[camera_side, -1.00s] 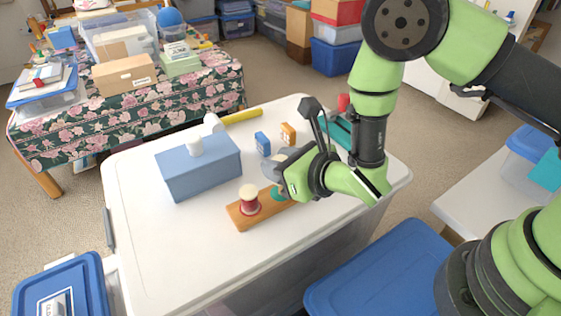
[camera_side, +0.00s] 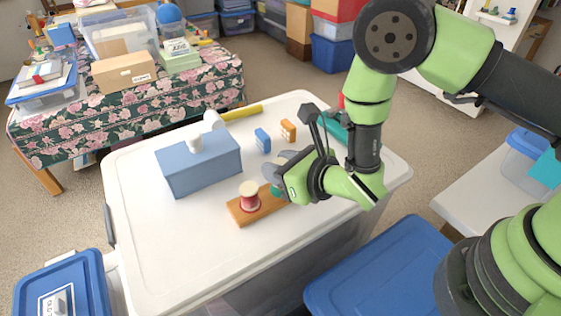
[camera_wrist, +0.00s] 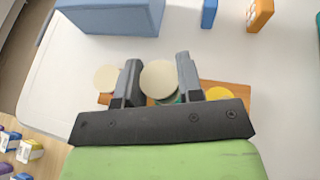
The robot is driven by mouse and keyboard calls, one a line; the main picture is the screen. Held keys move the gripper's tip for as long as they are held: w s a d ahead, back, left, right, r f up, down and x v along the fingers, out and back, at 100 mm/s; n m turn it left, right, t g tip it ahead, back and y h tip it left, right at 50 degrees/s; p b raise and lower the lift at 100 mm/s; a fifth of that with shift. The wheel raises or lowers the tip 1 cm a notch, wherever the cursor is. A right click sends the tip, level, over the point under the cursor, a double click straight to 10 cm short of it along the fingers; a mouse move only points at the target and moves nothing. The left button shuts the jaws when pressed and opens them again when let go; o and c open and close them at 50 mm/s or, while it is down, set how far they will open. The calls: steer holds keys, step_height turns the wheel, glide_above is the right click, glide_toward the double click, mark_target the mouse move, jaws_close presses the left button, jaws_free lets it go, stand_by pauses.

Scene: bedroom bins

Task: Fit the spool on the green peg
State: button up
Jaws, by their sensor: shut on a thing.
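My gripper (camera_side: 274,173) is over the right part of the wooden board (camera_side: 240,214). In the wrist view, its two fingers (camera_wrist: 158,78) are shut on a spool with a round cream top (camera_wrist: 159,83). In the side view this spool is mostly hidden by my gripper. A green patch (camera_side: 277,190) shows on the board under my gripper, and a green sliver (camera_wrist: 171,99) shows beside the held spool; I cannot tell whether the spool is around the peg. A red spool with a cream top (camera_side: 249,197) stands upright on the board's left part.
A yellow disc (camera_wrist: 219,93) is on the board's right. A blue-grey box (camera_side: 200,168) stands behind left. A blue block (camera_side: 263,140) and orange block (camera_side: 288,130) stand behind the board. The white lid's front left (camera_side: 160,250) is clear.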

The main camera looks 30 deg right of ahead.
steer(key=shift+f, duration=1.15)
steer(key=o, duration=1)
steer(key=v, duration=1)
